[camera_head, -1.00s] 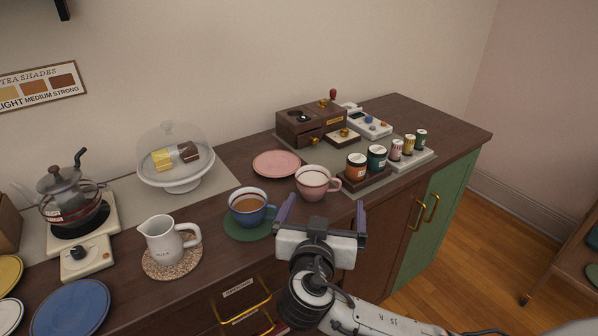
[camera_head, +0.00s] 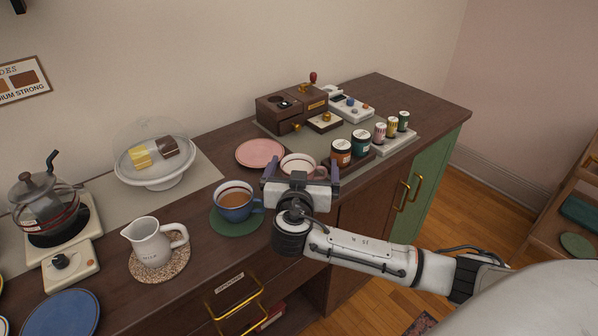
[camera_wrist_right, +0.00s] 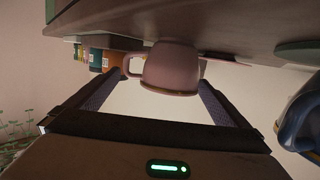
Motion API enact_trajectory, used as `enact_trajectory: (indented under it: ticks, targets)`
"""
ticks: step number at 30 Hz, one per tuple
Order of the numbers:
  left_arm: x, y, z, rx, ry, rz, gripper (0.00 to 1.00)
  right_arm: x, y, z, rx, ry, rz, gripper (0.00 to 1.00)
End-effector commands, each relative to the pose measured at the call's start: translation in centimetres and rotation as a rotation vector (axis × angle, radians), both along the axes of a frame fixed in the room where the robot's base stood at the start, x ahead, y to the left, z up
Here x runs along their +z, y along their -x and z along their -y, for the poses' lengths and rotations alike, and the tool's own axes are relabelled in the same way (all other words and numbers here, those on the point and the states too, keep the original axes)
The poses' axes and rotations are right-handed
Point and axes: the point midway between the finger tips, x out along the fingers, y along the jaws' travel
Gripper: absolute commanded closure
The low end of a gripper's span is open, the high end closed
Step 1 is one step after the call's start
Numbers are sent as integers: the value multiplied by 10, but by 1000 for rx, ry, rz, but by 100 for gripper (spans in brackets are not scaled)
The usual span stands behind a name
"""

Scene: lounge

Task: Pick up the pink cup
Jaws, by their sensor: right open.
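The pink cup (camera_head: 298,163) stands on the dark wooden counter, mostly hidden behind my right gripper in the head view. In the right wrist view the pink cup (camera_wrist_right: 172,68) appears upside down, with its handle to the left, between the two open fingers. My right gripper (camera_head: 302,168) is open, with one finger on each side of the cup and nothing clasped. The wrist view also shows the right gripper (camera_wrist_right: 152,90). I cannot tell whether a finger touches the cup. My left gripper is not in view.
A blue cup of tea (camera_head: 235,203) on a green coaster (camera_head: 237,228) stands close left of the gripper. A pink plate (camera_head: 260,153) lies behind. Orange (camera_head: 341,150) and dark green (camera_head: 361,141) jars stand close right. A white milk jug (camera_head: 152,242) is further left.

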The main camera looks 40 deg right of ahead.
Motion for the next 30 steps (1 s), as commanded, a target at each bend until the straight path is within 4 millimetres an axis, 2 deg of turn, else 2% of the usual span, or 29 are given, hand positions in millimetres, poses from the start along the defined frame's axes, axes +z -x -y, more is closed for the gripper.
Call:
enact_trajectory:
  ticks: [3,10,15,18,30]
  targets:
    - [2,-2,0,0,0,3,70,-2,-6,6,-1,1,-1,0]
    - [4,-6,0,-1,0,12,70,-3,-7,6,0,-1,-1,0]
    - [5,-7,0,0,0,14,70,-3,-7,6,0,-1,-1,29]
    - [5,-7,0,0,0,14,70,-2,-7,6,0,-1,1,42]
    - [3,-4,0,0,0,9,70,1,-7,6,1,-1,1,42]
